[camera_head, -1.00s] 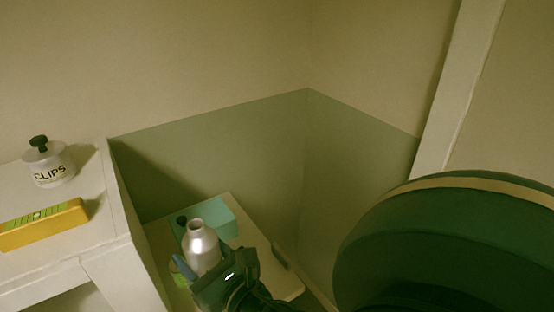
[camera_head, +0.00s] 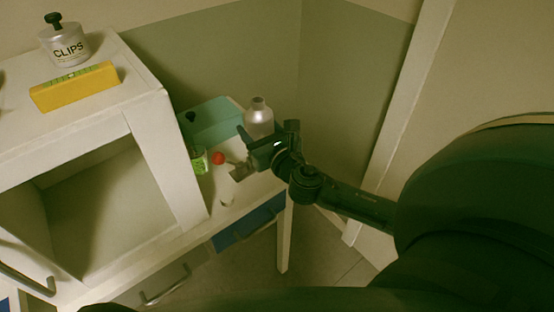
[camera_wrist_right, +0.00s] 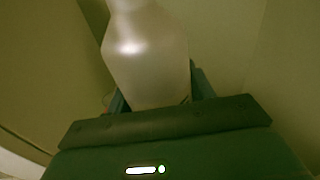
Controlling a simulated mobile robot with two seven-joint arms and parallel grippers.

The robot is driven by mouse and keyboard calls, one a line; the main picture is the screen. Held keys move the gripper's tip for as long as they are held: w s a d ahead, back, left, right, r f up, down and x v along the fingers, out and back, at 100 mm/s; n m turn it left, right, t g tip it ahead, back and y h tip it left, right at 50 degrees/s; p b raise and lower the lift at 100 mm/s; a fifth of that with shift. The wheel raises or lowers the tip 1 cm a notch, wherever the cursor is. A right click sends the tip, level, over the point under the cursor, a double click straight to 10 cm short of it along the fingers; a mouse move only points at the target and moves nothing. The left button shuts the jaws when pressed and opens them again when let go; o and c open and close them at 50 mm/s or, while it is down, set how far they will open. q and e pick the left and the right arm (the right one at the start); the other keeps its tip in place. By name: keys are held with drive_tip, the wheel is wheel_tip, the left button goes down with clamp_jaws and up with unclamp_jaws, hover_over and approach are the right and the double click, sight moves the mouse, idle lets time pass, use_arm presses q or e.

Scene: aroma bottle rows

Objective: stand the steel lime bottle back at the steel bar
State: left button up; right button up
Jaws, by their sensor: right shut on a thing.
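A silver steel bottle (camera_head: 259,118) is held upright in my right gripper (camera_head: 250,137), near the back right of the small white table. In the right wrist view the bottle (camera_wrist_right: 146,55) stands between the two fingers (camera_wrist_right: 158,97), with its lower part hidden behind the gripper body. I cannot read a label on it, and cannot tell whether its base touches anything. My left gripper is not in view. I cannot make out a steel bar for certain.
A green-labelled jar (camera_head: 199,160) and a red ball-like thing (camera_head: 218,158) are left of the gripper.

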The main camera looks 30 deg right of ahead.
drive_tip(key=w+d+m+h+b, duration=0.1)
drive_tip(key=w+d+h+b, duration=0.1)
drive_tip(key=w+d, duration=0.45)
drive_tip(key=shift+m, duration=0.3)
drive_tip(key=f+b, duration=0.1)
drive_tip(key=f, duration=0.2)
drive_tip(key=d+f+b, duration=0.1)
drive_tip(key=f+b, duration=0.1)
drive_tip(key=f, duration=0.1)
drive_tip(key=f+b, duration=0.1)
drive_tip(key=f, duration=0.3)
drive_tip(key=shift+s+d, duration=0.2)
drive_tip(key=shift+f+b, duration=0.3)
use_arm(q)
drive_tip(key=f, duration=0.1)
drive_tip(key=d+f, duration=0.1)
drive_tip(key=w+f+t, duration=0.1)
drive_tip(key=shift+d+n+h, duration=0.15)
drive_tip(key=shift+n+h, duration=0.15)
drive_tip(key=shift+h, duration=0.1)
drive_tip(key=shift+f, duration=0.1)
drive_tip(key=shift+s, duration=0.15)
use_arm(e)
drive_tip(key=o, duration=1.2)
drive_tip(key=shift+f, duration=0.1)
